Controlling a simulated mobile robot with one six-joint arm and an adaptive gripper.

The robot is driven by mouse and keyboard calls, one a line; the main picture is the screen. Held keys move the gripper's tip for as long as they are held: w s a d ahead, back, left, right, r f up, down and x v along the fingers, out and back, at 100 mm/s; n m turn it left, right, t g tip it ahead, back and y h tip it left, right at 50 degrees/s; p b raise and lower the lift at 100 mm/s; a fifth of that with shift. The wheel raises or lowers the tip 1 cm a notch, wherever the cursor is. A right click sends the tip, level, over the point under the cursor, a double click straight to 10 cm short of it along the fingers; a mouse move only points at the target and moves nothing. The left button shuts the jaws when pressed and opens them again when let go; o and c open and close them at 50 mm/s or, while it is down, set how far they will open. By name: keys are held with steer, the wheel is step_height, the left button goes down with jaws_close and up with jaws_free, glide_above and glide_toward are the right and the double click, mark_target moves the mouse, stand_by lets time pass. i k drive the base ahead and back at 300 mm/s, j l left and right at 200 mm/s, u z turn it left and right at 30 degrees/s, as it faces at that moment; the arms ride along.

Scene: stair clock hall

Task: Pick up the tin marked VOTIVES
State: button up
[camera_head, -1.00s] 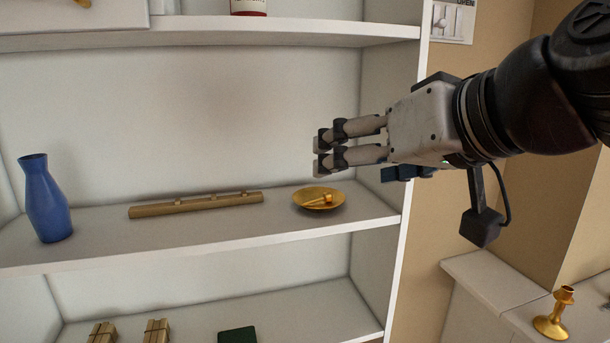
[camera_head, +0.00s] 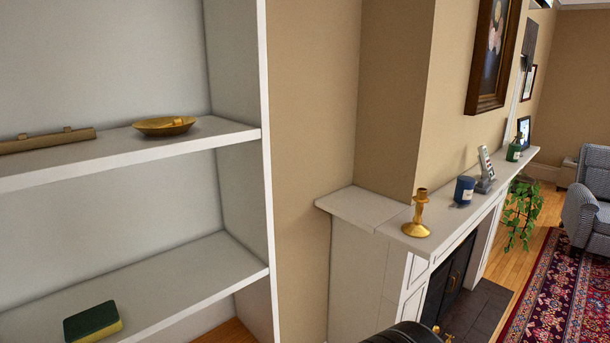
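I see no tin marked VOTIVES that I can make out in the current view. A dark blue cup-like container (camera_head: 464,190) stands on the mantel, but I cannot read any marking on it. A small green bottle or jar (camera_head: 513,152) stands farther along the mantel. My gripper is out of view; only a dark rounded part, probably of my arm, shows at the bottom edge.
A brass candlestick (camera_head: 418,214) stands near the mantel's (camera_head: 380,213) front corner. White shelves (camera_head: 240,135) at left hold a gold dish (camera_head: 164,126), a wooden bar (camera_head: 45,141) and a green-and-yellow block (camera_head: 92,323). Open floor and a patterned rug (camera_head: 560,290) lie at right.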

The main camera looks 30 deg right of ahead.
mark_target(464, 186)
steer(key=z, duration=1.75)
